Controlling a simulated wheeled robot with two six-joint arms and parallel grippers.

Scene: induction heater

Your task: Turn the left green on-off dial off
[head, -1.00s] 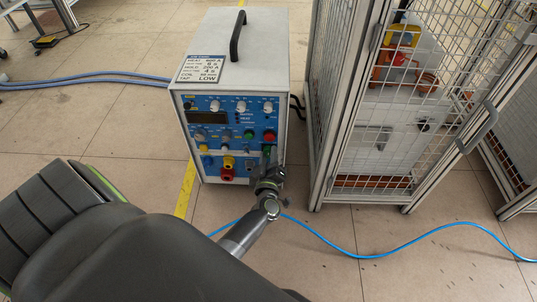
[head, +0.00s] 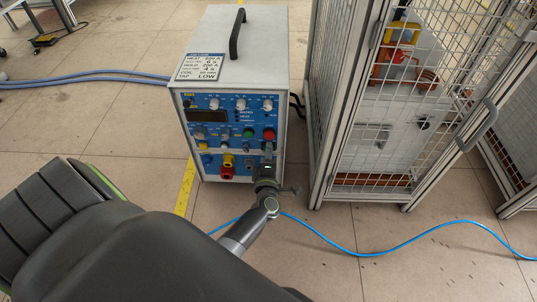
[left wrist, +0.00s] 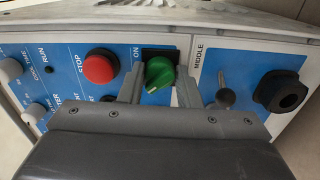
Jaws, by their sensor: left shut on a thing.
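The green on-off dial (left wrist: 159,73) shows in the left wrist view on a black square plate beside an "ON" label. A pale mark on it points to the lower left of that view. My left gripper (left wrist: 159,84) has one finger on each side of the dial and is shut on it. In the head view my left gripper (head: 267,158) is at the lower right of the heater's blue front panel (head: 212,146) and hides the dial. My right gripper is in neither view.
A red stop button (left wrist: 99,66) sits close left of the dial in the left wrist view, and a black socket (left wrist: 281,90) lies to its right. A mesh cage (head: 335,120) stands right of the heater (head: 225,55). A blue hose (head: 345,250) crosses the floor.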

